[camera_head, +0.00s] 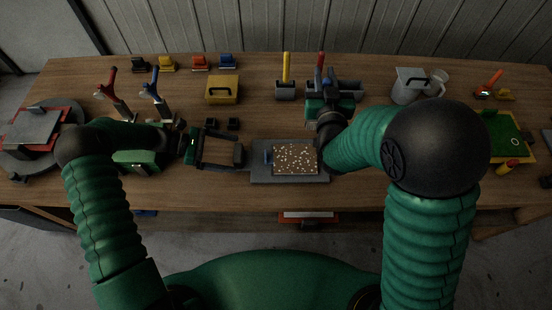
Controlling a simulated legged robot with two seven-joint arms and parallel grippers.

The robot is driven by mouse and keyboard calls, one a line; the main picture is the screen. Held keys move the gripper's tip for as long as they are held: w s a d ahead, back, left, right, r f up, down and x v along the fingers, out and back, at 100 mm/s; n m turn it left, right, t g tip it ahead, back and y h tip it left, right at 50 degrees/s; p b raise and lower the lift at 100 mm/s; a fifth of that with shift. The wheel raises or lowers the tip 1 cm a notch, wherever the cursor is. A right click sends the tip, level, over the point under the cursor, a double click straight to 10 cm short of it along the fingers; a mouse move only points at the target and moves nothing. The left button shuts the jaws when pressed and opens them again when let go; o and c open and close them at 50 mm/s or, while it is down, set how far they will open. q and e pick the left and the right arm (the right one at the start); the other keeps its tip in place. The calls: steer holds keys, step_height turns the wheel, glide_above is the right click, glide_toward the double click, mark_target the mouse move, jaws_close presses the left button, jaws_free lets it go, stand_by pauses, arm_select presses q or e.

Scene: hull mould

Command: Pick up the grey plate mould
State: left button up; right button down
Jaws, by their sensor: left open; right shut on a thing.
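A grey plate (318,178) lies at the front middle of the table, with a speckled, brown-edged panel (296,158) on it. Another grey square plate (30,128) sits on a red piece on a round stand at the far left. I cannot tell from the picture which one is the mould. My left gripper (240,152) is open and empty, just left of the speckled panel. My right gripper (333,90) is behind the panel, beside a red-topped blue tool (320,67). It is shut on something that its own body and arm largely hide.
A yellow box (222,89), a grey holder (286,91) with a yellow stick, and a grey jug (410,86) stand along the back. Red and blue-handled tools (157,92) stand at the left. A green tray (507,137) is at the right. The front table strip is mostly clear.

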mark_target(235, 152)
arm_select(q)
steer(key=x, duration=0.3)
steer(key=shift+d, duration=0.8)
steer(key=shift+a, duration=0.55)
steer(key=c, duration=1)
steer(key=shift+d, duration=0.3)
steer(key=c, duration=1)
steer(key=shift+w+a+r, duration=0.1)
steer(key=shift+w+r, duration=0.05)
steer(key=shift+r, duration=0.25)
step_height(235, 152, up, 9)
steer(key=shift+r, duration=0.2)
steer(key=shift+f, duration=0.1)
